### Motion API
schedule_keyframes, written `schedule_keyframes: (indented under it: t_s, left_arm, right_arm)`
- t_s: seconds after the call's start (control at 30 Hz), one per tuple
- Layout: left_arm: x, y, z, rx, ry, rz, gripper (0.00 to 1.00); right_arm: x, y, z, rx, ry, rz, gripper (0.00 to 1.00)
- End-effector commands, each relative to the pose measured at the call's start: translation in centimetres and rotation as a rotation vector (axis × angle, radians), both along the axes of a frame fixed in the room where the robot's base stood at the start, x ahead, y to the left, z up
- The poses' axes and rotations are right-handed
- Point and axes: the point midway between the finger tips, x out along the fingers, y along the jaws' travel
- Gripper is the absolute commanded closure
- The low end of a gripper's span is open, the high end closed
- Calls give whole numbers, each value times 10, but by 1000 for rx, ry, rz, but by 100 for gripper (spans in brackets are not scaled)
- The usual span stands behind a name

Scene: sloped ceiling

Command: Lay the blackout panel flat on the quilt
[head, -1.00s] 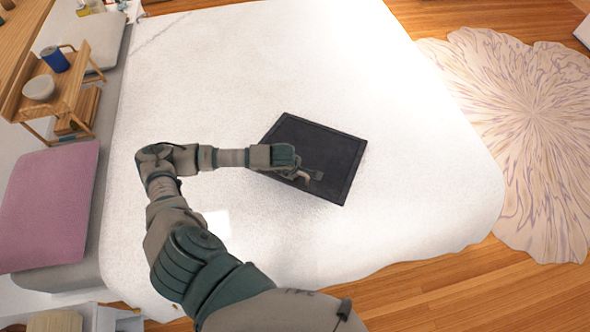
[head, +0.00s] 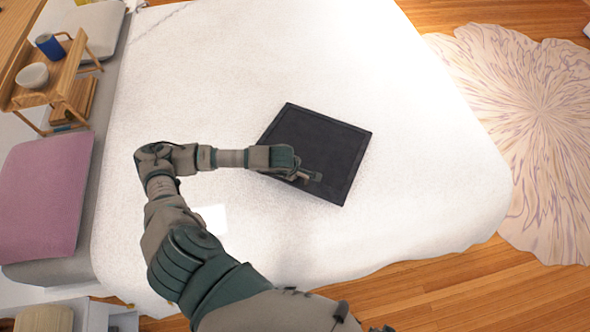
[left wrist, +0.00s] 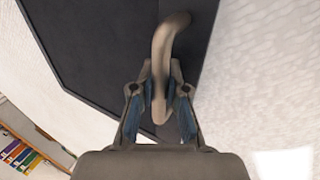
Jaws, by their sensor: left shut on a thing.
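The blackout panel (head: 325,150) is a dark, framed rectangle over the middle of the white quilt (head: 420,190). It looks nearly parallel to the quilt; I cannot tell whether it touches all over or hovers slightly. My left gripper (head: 312,177) is at the panel's near edge. The left wrist view shows the panel (left wrist: 105,50) and a curved, brownish handle (left wrist: 168,50) on it. My left gripper (left wrist: 160,92) is shut on that handle. The fingers hide part of it. My right gripper is not in view.
A mauve pillow (head: 45,195) and a wooden tray table (head: 62,85) with a blue mug (head: 49,46) and white bowl (head: 33,75) are at the left. A round patterned rug (head: 540,120) lies on the floor at the right. The quilt around the panel is clear.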

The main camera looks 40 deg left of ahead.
Motion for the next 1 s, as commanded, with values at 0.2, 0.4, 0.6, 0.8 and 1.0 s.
schedule_keyframes:
  t_s: [0.2, 0.4, 0.6, 0.8, 1.0]
  left_arm:
    - [0, 0, -11, 0, 0, 0, 100]
    - [0, 0, -20, 1, 0, 0, 100]
    - [0, 0, -27, 1, 0, 0, 100]
    - [0, 0, -32, 1, -1, 0, 100]
    - [0, 0, -33, 1, -2, 0, 100]
  right_arm:
    - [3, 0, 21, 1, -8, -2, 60]
    - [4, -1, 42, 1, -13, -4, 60]
    - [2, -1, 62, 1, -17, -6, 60]
    - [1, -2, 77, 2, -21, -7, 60]
    - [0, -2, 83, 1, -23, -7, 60]
